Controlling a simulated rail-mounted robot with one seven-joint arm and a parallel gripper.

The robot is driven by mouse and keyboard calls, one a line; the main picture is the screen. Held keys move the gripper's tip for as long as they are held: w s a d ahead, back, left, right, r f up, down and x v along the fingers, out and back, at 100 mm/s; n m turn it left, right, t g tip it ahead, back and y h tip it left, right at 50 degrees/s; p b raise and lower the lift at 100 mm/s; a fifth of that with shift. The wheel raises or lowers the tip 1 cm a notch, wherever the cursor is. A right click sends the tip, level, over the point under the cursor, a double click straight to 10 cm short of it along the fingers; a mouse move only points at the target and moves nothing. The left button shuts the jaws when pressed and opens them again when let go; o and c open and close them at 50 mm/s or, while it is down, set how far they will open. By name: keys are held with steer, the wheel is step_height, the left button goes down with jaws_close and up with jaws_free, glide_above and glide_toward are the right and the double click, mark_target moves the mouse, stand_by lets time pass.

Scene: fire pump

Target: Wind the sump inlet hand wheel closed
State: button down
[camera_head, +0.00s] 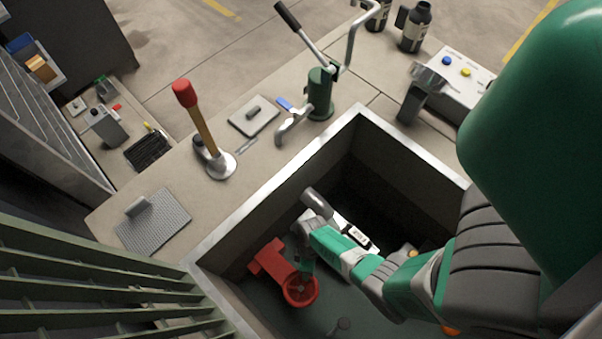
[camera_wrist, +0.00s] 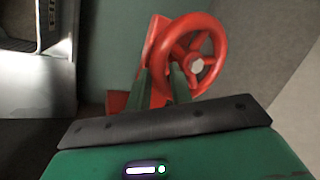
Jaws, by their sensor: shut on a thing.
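The red sump inlet hand wheel (camera_head: 315,291) sits on a red valve body (camera_head: 268,261) low in the sump pit. In the wrist view the wheel (camera_wrist: 221,48) fills the upper middle, with a pale hub nut and its spokes clear. My gripper (camera_head: 306,262) reaches down into the pit at the wheel's upper edge. In the wrist view my gripper (camera_wrist: 163,80) has its two green fingers at the wheel's left rim, shut on it. The exact contact at the fingertips is partly hidden.
The pit's pale metal rim (camera_head: 270,187) and dark walls surround my arm. A green hand pump (camera_head: 320,92), a red-topped lever (camera_head: 204,130) and a grey control box (camera_head: 455,83) stand on the deck around it. A green slatted grille (camera_head: 90,275) lies at lower left.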

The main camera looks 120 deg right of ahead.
mark_target(317, 289)
steer(key=a+m+h+p, duration=0.1)
steer(key=m, duration=0.1)
steer(key=s+a+m+t, duration=0.1)
steer(key=m, duration=0.2)
steer(key=s+a+m+h+p, duration=0.1)
steer(key=m, duration=0.1)
steer(key=shift+a+r+t+h+p, duration=0.1)
steer(key=shift+a+t+h+p, duration=0.2)
steer(key=shift+t, duration=0.1)
steer(key=a+m, duration=0.1)
steer(key=m, duration=0.1)
steer(key=m+h, duration=0.1)
steer(key=shift+w+a+m+p, duration=0.1)
steer(key=shift+a+m+p, duration=0.3)
steer(key=shift+w+a+m+h, duration=0.15)
steer(key=shift+a+m+h, duration=0.3)
steer(key=shift+m, duration=0.35)
steer(key=shift+w+a+m+h, duration=0.1)
steer(key=shift+a+m+h, duration=0.3)
steer(key=shift+m, duration=0.4)
steer(key=c, duration=1.3)
jaws_free()
steer(key=shift+w, duration=0.15)
steer(key=shift+o, duration=0.2)
steer(key=shift+p, duration=0.3)
steer(key=p+v, duration=0.4)
steer(key=v, duration=0.3)
steer(key=shift+r, duration=0.2)
